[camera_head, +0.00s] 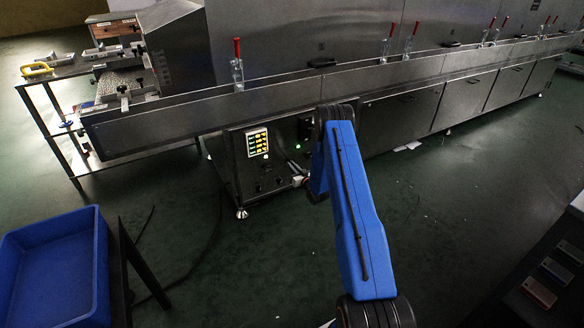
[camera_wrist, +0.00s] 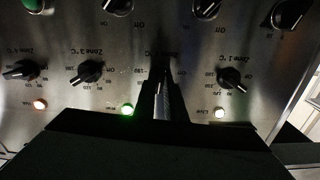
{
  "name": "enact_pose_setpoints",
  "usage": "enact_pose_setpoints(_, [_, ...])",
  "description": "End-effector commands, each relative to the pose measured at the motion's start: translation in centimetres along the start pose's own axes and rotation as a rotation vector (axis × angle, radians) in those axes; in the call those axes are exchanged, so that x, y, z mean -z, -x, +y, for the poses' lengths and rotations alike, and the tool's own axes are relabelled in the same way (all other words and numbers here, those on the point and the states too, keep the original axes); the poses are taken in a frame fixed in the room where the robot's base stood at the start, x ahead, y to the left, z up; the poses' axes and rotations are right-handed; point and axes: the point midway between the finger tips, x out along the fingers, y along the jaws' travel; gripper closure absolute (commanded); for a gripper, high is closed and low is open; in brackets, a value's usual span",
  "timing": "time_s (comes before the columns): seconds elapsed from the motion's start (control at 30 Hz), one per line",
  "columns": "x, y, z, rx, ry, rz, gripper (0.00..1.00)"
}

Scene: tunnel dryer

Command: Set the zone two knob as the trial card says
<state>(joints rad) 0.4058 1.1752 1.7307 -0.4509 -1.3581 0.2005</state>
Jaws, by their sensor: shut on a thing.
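In the wrist view, my gripper (camera_wrist: 163,85) reaches to the control panel (camera_wrist: 140,45) with its fingers closed on the zone two knob. The fingers hide that knob and most of its scale, so its pointer setting cannot be read. The zone three knob (camera_wrist: 88,72) is just left of the fingers, and the zone one knob (camera_wrist: 232,78) is to the right. The zone four knob (camera_wrist: 20,70) is at far left. All are black on brushed metal, with lettering upside down. No trial card can be made out for certain.
In the head view, a lit display (camera_head: 257,142) with green and yellow rows sits on the dryer's control box (camera_head: 235,165). A blue crate (camera_head: 60,265) is at lower left. Red-handled clamps (camera_head: 237,62) line the conveyor. Small lamps (camera_wrist: 128,109) glow below the knobs.

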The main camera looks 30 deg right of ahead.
Motion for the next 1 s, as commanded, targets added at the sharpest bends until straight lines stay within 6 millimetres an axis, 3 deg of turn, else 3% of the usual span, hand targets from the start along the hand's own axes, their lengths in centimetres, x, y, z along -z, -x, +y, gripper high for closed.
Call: enact_pose_setpoints(1.0, [-0.14, 0.11, 0.00, 0.000, 0.928, -0.002, 1.00])
